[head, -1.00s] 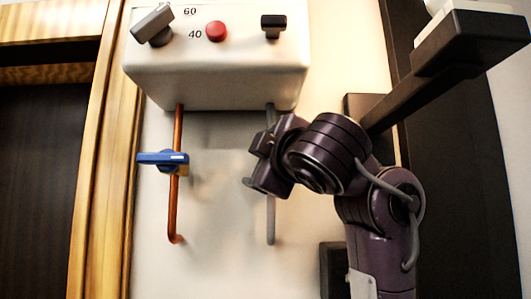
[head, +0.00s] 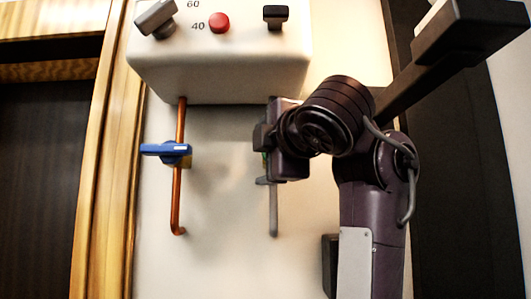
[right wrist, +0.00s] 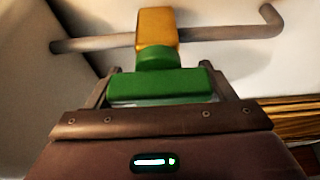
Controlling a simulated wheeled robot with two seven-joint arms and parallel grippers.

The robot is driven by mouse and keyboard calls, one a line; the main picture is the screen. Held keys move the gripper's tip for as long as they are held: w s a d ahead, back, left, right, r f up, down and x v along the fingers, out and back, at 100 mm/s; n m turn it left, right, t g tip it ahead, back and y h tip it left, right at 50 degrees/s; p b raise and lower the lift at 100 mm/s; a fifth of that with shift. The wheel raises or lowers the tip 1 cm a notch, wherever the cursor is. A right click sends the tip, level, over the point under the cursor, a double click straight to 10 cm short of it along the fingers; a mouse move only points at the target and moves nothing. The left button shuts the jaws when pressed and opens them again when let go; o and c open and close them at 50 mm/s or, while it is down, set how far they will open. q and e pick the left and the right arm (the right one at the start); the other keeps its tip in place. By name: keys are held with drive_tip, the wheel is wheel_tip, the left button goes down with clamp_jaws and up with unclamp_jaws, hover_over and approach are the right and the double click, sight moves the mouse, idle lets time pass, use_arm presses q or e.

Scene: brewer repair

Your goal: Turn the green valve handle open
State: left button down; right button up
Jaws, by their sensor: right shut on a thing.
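The green valve handle (right wrist: 160,87) fills the space between the two fingers of my right gripper (right wrist: 158,84) in the right wrist view. The gripper is shut on it. The handle's long side looks roughly in line with the grey pipe (right wrist: 215,33). Behind the handle is the yellow valve body (right wrist: 157,26) on that pipe. In the head view my right gripper (head: 265,158) is at the grey pipe (head: 273,212) below the white boiler box. It hides nearly all of the valve there. My left gripper is not in view.
The white box (head: 220,72) with a red button (head: 219,23) and two knobs is above. A copper pipe (head: 177,205) with a blue valve handle (head: 166,150) runs to the left. The wall between the pipes is clear. Wooden trim (head: 112,170) stands further left.

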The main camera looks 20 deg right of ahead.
drive_tip(key=shift+f, duration=0.1)
drive_tip(key=o, duration=1)
drive_tip(key=s+b, duration=0.1)
drive_tip(key=s, duration=0.1)
drive_tip(key=s+b, duration=0.2)
drive_tip(key=s, duration=0.1)
drive_tip(key=s+d+b, duration=0.1)
drive_tip(key=s, duration=0.1)
drive_tip(key=shift+s+b, duration=0.35)
drive_tip(key=shift+b, duration=0.05)
